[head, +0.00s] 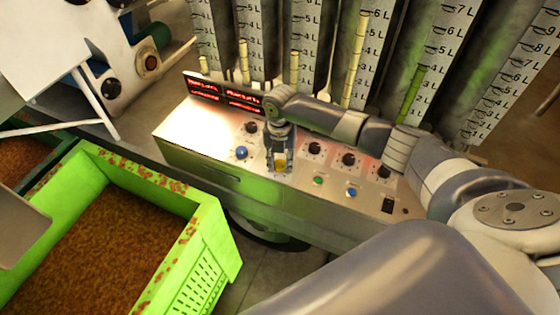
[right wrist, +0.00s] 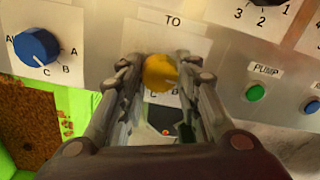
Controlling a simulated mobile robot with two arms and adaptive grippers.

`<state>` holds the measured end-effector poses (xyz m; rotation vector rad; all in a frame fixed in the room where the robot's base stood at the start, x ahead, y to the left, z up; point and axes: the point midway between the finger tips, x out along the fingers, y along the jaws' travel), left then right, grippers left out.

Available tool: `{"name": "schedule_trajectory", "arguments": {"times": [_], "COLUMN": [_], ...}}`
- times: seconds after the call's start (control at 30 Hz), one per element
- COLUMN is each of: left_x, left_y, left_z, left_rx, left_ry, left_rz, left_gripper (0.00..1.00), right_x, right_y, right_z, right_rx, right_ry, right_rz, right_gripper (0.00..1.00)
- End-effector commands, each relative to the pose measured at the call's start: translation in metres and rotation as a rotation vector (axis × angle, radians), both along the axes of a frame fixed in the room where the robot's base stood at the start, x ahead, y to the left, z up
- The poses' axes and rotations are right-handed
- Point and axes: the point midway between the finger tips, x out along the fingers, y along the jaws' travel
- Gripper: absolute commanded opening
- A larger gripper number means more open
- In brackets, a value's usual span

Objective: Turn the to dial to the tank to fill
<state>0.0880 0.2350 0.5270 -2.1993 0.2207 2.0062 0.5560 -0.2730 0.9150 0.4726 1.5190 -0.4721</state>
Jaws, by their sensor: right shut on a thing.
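The yellow TO dial (right wrist: 160,73) sits on the pale control panel (head: 200,128), with its TO label above it. Letters show below the dial, partly hidden by the fingers. The dial's pointer direction cannot be told. My right gripper (right wrist: 160,82) is shut on the dial, one finger on each side; in the head view it reaches down onto the panel's middle. The tanks (head: 355,60) stand in a row behind the panel, with litre scales and coloured level columns, most yellowish and one green. My left gripper is not in view.
A blue dial (right wrist: 36,47) with letters around it is left of the TO dial. A green PUMP button (right wrist: 254,93) and black dials (head: 348,159) are to the right. Red-lit displays (head: 224,92) stand at the panel's back. A green crate (head: 205,240) of brown grains is at front left.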

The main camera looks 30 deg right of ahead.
Motion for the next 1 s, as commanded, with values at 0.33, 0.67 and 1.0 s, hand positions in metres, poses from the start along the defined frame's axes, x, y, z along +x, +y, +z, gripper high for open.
{"name": "schedule_trajectory", "arguments": {"times": [0.33,0.67,1.0], "left_x": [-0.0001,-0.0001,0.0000], "left_y": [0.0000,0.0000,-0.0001], "left_z": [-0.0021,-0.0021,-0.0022], "left_rx": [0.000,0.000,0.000], "left_ry": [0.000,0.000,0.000], "left_rz": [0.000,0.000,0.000], "left_gripper": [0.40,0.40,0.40], "right_x": [0.0003,0.0002,0.0002], "right_y": [0.0006,0.0005,0.0002], "right_z": [0.0005,0.0006,0.0004], "right_rx": [0.001,0.001,0.001], "right_ry": [-0.001,-0.001,-0.001], "right_rz": [0.097,0.105,0.104], "right_gripper": [0.07,0.07,0.53]}}
